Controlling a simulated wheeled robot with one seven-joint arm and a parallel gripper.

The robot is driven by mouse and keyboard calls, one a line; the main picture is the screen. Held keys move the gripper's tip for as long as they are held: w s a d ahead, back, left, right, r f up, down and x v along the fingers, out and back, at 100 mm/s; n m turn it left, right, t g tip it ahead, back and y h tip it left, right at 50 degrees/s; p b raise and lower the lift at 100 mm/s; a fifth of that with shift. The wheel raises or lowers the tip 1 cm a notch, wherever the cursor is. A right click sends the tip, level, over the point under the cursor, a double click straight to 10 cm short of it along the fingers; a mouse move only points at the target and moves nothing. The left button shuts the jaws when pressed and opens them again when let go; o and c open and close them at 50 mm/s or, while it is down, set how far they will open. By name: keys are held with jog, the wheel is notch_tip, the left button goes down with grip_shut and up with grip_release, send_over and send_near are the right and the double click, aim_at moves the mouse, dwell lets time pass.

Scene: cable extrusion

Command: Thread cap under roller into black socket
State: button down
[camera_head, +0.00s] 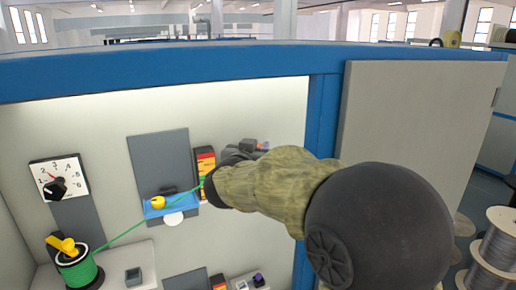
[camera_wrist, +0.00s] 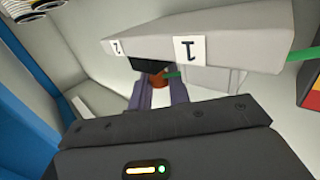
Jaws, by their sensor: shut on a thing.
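In the wrist view my gripper (camera_wrist: 160,88) is shut on a small orange-brown cap (camera_wrist: 157,77) at the end of the green cable (camera_wrist: 172,75). The cap is close to a black socket (camera_wrist: 149,64) below a grey block; whether it touches or is inside is unclear. In the head view the green cable (camera_head: 125,236) runs from the green spool (camera_head: 77,268) up to my arm, passing near the yellow roller (camera_head: 158,202) on its blue bracket (camera_head: 160,212). Its side of the roller is too small to tell. My arm hides the cable's far part.
The grey block (camera_wrist: 235,45) carries labels 1 and 2 and stands right above my fingers. A dial (camera_head: 57,180) is on the panel at left. The cabinet's blue frame (camera_head: 160,71) bounds the opening, with an open grey door (camera_head: 425,120) at right.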

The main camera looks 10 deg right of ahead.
jog(key=shift+f, duration=0.5)
jog(key=c, duration=1.2)
grip_release()
jog(key=shift+f, duration=0.1)
jog(key=shift+c, duration=0.2)
jog(key=shift+s+a+f, duration=0.1)
jog(key=r+b+v, duration=0.1)
jog(key=b+v, duration=0.3)
jog(key=v, duration=1.3)
jog(key=shift+o, duration=0.3)
jog(key=shift+s, duration=0.1)
jog(key=o, duration=1)
jog(key=shift+s+a+r, duration=0.1)
jog(key=shift+s+a, duration=0.05)
